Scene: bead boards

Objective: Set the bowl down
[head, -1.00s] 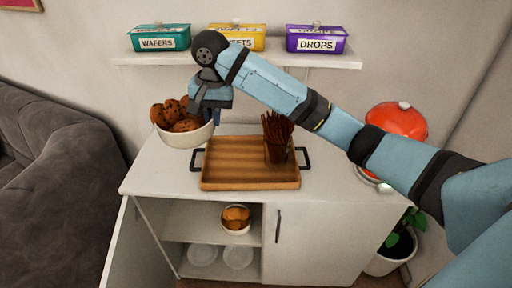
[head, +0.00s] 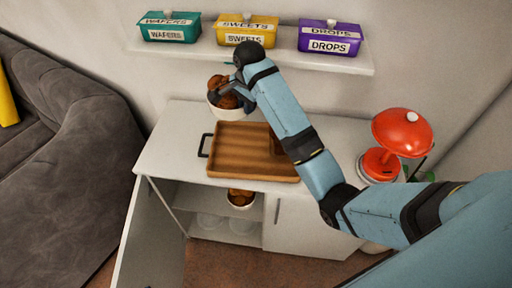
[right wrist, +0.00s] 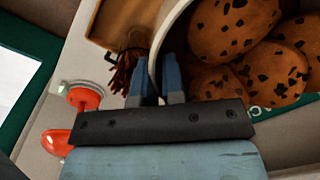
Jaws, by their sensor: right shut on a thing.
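A white bowl (head: 232,113) full of chocolate-chip cookies (head: 222,88) is at the back edge of the wooden tray (head: 240,150) in the head view. My right gripper (head: 243,97) is shut on its rim. In the right wrist view, the fingers (right wrist: 172,82) pinch the bowl's wall (right wrist: 163,45), with cookies (right wrist: 235,25) to the right. The bowl looks upright. I cannot tell whether its base touches the cabinet top or hangs above it. My left gripper is not in view.
The white cabinet (head: 165,150) has an open left door and a second cookie bowl (head: 240,198) inside. A red lamp-like object (head: 402,132) stands at right. Wafers (head: 170,28), sweets (head: 245,30) and drops (head: 330,38) boxes line the shelf above.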

